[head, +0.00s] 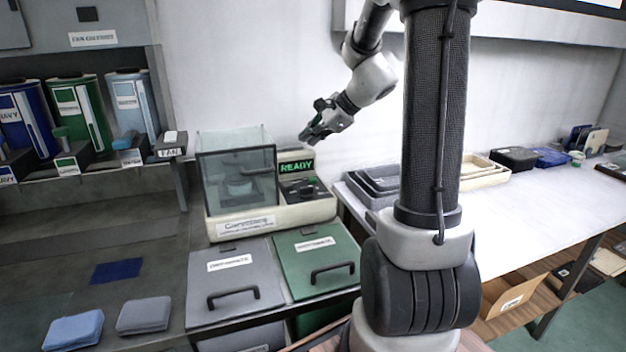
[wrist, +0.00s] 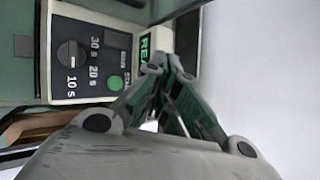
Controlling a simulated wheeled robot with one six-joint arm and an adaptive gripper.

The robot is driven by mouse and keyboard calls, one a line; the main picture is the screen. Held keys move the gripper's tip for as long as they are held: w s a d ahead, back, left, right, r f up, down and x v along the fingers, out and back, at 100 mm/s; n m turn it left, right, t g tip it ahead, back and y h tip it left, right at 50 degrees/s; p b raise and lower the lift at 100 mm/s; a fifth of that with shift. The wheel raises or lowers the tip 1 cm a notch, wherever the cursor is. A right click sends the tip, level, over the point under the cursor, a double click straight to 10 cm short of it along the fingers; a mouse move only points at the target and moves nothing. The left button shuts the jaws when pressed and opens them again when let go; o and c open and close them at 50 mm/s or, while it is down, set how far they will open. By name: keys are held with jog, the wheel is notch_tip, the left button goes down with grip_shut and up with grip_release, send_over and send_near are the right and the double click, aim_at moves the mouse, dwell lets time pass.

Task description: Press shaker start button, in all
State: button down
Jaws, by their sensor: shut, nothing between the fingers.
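The shaker (head: 270,212) is a cream machine with a clear box on its left and a control panel on its right. Its display (head: 296,166) reads READY in green. In the wrist view the panel shows a black dial (wrist: 72,55) beside the marks 10 s, 20 s and 30 s. The round green start button (wrist: 115,83) is on the same panel, next to a partly hidden label. My gripper (head: 306,138) is shut and empty, above the panel and apart from it. In the wrist view its fingertips (wrist: 160,62) overlap the display's edge, beside the green button.
A grey lid (head: 232,284) and a green lid (head: 313,258) with handles lie in front of the shaker. Grey trays (head: 372,187) stand to its right on the white table. Blue and green dispensers (head: 84,112) stand on a shelf at left.

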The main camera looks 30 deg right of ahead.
aim_at(311, 180)
jog(key=shift+f, duration=4.45)
jog(key=shift+f, duration=0.15)
jog(key=shift+f, duration=0.25)
